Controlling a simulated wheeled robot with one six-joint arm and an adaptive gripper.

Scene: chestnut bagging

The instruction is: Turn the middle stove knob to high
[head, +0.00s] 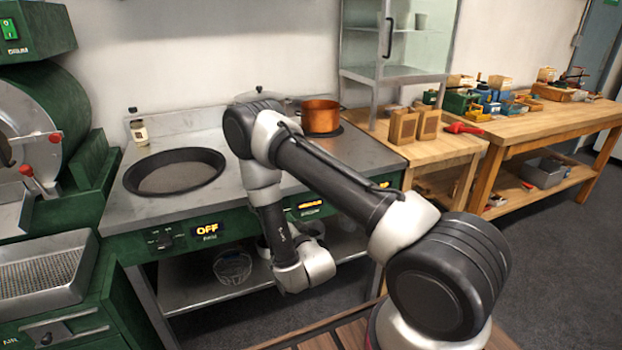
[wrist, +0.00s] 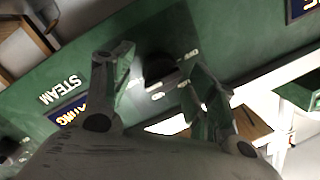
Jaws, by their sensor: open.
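The middle knob (wrist: 160,72) is a dark round knob on the green stove front. It shows in the wrist view, with small white marks around it too blurred to read. My gripper (wrist: 154,66) is open, with one finger on each side of the knob. I cannot tell whether either finger touches it. A lit display (wrist: 70,112) beside the knob, partly covered by a finger, ends in "ATING", with the label STEAM beside it. In the head view my arm hides the middle knob and my fingers. The stove (head: 125,212) has a green front panel there.
The left knob (head: 164,240) sits beside a display (head: 207,229) reading OFF. A wide black pan (head: 174,172) and a copper pot (head: 321,116) are on the stove top. A glass bowl (head: 233,266) is on the shelf below. A wooden table (head: 450,148) stands right.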

